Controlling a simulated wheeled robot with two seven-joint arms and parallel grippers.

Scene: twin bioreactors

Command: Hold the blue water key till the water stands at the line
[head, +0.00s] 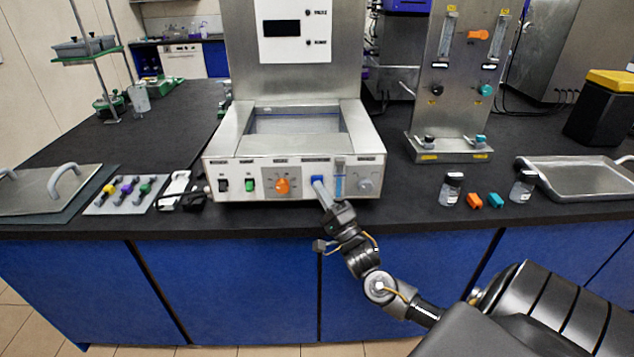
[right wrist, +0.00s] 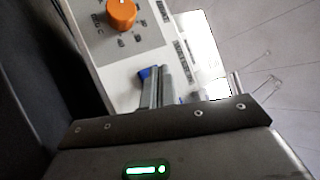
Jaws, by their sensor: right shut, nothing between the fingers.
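The steel water bath (head: 222,168) stands on the bench with a row of controls on its front panel. The blue water key (head: 317,180) is right of the orange knob. My right gripper (head: 321,190) is shut and empty, its fingertips at the blue key. In the right wrist view the blue key (right wrist: 146,73) shows just beside the tips of the shut fingers (right wrist: 160,84); I cannot tell whether it is pressed in. The upright level gauge (head: 339,180) right of the key looks blue inside; its line is too small to read. My left gripper is out of view.
The orange knob (head: 282,186) and the green switch (head: 250,185) are left of the key, and a grey knob (head: 365,185) is right of the gauge. Vials (head: 451,189) and a steel tray (head: 580,178) stand at right. Bare black bench lies between bath and vials.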

